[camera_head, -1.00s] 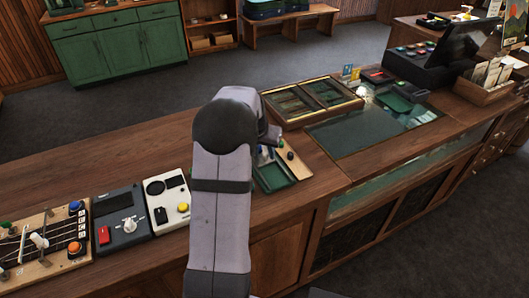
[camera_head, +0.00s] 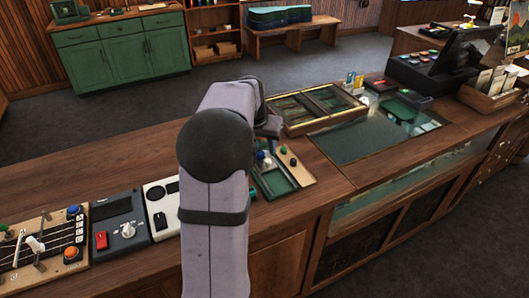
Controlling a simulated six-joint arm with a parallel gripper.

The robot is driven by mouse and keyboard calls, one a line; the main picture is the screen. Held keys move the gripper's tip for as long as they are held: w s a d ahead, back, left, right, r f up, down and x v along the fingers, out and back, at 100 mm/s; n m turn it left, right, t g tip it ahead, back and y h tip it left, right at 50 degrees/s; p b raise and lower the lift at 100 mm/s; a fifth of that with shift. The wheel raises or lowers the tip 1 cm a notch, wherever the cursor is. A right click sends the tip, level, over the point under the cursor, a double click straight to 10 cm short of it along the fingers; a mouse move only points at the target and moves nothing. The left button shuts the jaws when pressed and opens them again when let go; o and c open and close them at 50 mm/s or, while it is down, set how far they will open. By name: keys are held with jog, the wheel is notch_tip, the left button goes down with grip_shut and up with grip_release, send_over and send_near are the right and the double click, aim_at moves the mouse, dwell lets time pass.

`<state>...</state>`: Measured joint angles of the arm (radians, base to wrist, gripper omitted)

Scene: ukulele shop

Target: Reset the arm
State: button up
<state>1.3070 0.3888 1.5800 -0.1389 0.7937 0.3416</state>
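My arm rises from the bottom of the head view and bends at a dark round joint above the wooden counter (camera_head: 95,175). Its far end points away and to the right, over the counter near a green tray (camera_head: 283,180). My gripper's fingers are hidden behind the arm, so I cannot see whether they are open or shut, or whether they hold anything.
On the counter at left are a wooden board with strings and knobs (camera_head: 42,245), a dark device with a red switch (camera_head: 118,225) and a white device (camera_head: 163,205). Right are a partitioned case (camera_head: 318,105), a glass top (camera_head: 375,135) and a dark register (camera_head: 440,62).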

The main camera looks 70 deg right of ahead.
dwell(0.4)
